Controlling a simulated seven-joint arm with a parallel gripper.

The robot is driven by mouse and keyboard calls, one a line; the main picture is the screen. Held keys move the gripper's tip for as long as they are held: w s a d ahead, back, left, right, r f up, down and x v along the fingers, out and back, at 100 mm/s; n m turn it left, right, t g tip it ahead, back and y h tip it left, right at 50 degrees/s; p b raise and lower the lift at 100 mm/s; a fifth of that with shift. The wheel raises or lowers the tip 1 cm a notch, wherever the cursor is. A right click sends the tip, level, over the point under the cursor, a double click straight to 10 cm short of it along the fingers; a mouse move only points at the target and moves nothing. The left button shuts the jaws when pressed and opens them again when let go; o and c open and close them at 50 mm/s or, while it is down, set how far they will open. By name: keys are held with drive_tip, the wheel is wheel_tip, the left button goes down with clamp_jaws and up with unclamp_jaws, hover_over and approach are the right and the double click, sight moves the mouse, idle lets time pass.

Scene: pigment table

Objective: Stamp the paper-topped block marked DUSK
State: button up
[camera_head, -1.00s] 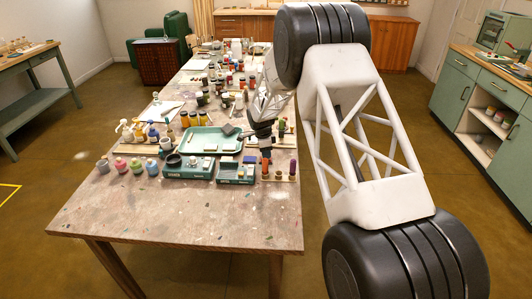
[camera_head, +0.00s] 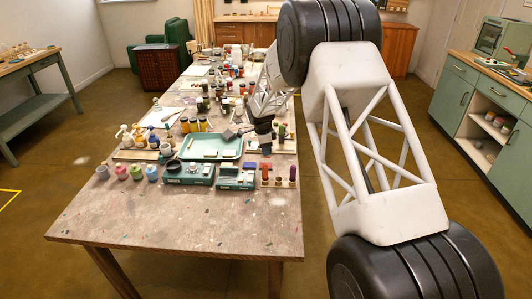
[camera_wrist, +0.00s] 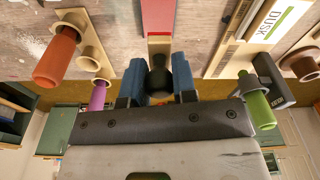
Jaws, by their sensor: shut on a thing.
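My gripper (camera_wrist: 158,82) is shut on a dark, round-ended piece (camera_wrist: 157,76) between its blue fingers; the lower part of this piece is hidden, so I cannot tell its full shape. The white-topped piece marked DUSK (camera_wrist: 270,20) lies at the upper right of the wrist view, with an olive-green band, apart from my gripper. In the head view my gripper (camera_head: 266,146) is above the right side of the table, over the stamp-like handles; the DUSK mark cannot be read there.
Orange (camera_wrist: 57,52), purple (camera_wrist: 98,97) and green (camera_wrist: 259,108) handles stand near my gripper. A red strip (camera_wrist: 158,16) lies beyond the fingers. Teal boxes (camera_head: 188,178) and a green tray (camera_head: 238,147) sit left of it. The front of the table (camera_head: 170,225) is clear.

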drive_tip(key=shift+r, duration=1)
drive_tip(key=w+a+r+n+t, duration=0.1)
drive_tip(key=w+r+n, duration=0.1)
drive_tip(key=w+n, duration=0.7)
drive_tip(key=w, duration=0.6)
drive_tip(key=shift+a+r+y, duration=0.15)
drive_tip(key=shift+a+y, duration=0.05)
drive_tip(key=shift+y, duration=0.1)
drive_tip(key=shift+f, duration=0.2)
drive_tip(key=shift+f, duration=2.8)
drive_tip(key=shift+f, duration=0.6)
drive_tip(key=shift+r, duration=0.1)
wheel_tip(320, 180, up, 7)
idle(1.1)
